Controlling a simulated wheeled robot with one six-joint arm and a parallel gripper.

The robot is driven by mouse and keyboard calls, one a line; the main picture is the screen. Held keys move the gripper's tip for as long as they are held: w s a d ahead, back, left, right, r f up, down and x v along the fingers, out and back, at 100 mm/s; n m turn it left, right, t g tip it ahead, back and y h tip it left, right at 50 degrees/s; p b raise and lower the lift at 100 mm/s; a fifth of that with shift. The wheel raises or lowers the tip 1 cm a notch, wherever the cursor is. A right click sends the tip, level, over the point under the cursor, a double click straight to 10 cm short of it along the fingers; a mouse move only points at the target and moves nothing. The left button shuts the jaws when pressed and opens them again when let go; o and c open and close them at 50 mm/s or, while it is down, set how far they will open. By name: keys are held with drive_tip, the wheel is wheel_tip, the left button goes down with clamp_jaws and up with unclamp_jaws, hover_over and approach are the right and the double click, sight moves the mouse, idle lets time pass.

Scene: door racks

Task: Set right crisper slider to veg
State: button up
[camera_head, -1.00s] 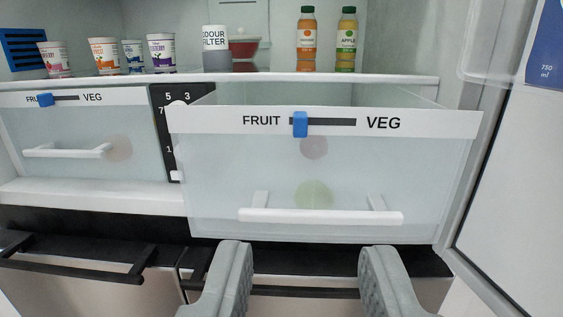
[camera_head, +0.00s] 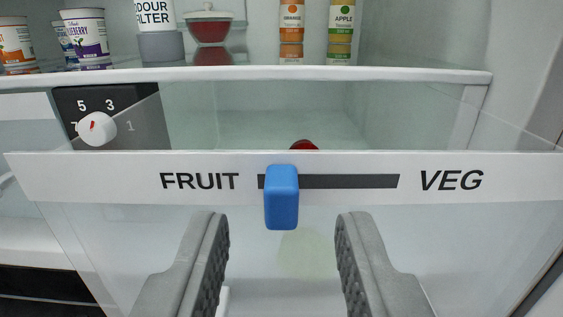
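The right crisper drawer (camera_head: 110,178) fills the view, pulled out, with a white front strip marked FRUIT at left and VEG at right. Its blue slider (camera_head: 281,197) sits at the left, FRUIT end of the dark slot (camera_head: 350,181). My gripper (camera_head: 283,225) is open and empty in front of the drawer. Its two grey fingers are spread to the left and right of the slider, with their tips at about the height of the slider's lower end. No contact with the slider shows.
A white dial (camera_head: 96,129) on a dark numbered panel (camera_head: 75,100) is at the left. A shelf (camera_head: 300,74) above holds yogurt cups (camera_head: 85,35), an odour filter (camera_head: 160,30), a red bowl (camera_head: 209,28) and two bottles (camera_head: 291,30). A red item (camera_head: 303,145) shows inside the drawer.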

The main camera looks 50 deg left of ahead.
sight(391, 175)
drive_tip(key=shift+x, duration=1.2)
drive_tip(key=shift+s, duration=0.1)
drive_tip(key=shift+c, duration=0.4)
clamp_jaws()
drive_tip(key=shift+d, duration=0.1)
drive_tip(key=shift+w+d, duration=0.7)
drive_tip(key=shift+w, duration=0.35)
drive_tip(key=shift+w+d, duration=0.75)
drive_tip(key=shift+w, duration=0.25)
drive_tip(key=shift+o, duration=0.4)
unclamp_jaws()
drive_tip(key=shift+d, duration=0.15)
